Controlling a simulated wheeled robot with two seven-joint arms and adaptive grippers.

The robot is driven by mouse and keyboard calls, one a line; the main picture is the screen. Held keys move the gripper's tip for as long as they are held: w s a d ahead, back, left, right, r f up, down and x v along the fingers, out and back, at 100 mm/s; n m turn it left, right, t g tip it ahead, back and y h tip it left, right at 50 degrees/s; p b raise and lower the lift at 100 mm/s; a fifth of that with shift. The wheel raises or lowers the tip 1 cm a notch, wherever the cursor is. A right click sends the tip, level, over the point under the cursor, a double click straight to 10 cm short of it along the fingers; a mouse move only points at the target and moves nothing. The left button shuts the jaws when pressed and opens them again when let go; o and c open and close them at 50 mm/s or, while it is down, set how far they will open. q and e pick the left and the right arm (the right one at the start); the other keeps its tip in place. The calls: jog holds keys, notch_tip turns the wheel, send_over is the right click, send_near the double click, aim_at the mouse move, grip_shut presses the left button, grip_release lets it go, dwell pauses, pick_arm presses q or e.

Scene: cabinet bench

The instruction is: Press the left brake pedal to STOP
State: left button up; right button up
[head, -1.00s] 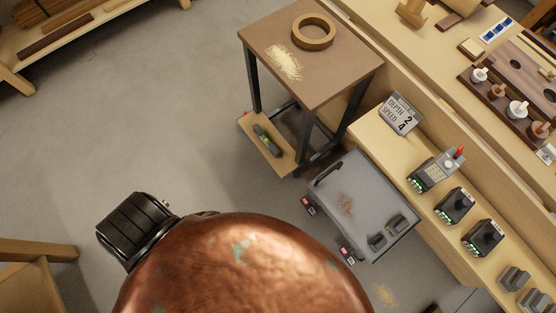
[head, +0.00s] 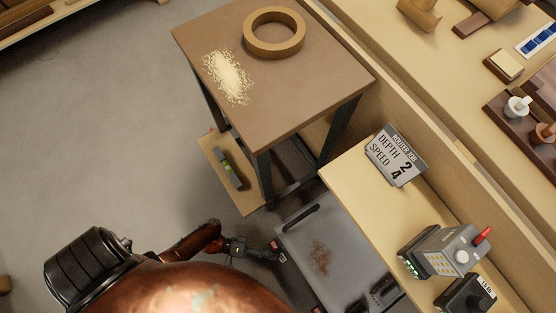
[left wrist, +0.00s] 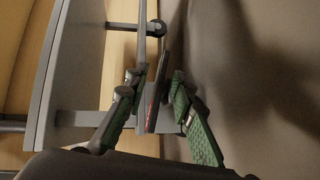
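The grey cart (head: 335,225) stands low beside the bench, with a handle bar and a brown stain on its top. A small dark brake pedal with a red mark (head: 278,250) shows at its near left edge. My left gripper (head: 264,251) is low beside this pedal in the head view. In the left wrist view, its green-padded fingers (left wrist: 156,84) are spread, with the dark, red-marked pedal (left wrist: 150,110) between them. Whether they touch it I cannot tell. The pedal's lettering is not readable. My right gripper is not in view.
A brown-topped stand (head: 320,90) with a tape-like ring (head: 273,34) and sawdust rises behind the cart. Its low shelf (head: 222,178) holds a dark and green tool. The bench (head: 350,180) with a depth and speed sign (head: 393,158) runs along the right.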

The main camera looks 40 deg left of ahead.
aim_at(282, 257)
pick_arm(q)
jog(key=shift+b+x, duration=0.35)
jog(key=shift+x, duration=1.8)
jog(key=shift+c, duration=0.2)
jog(key=shift+f, duration=0.1)
grip_shut()
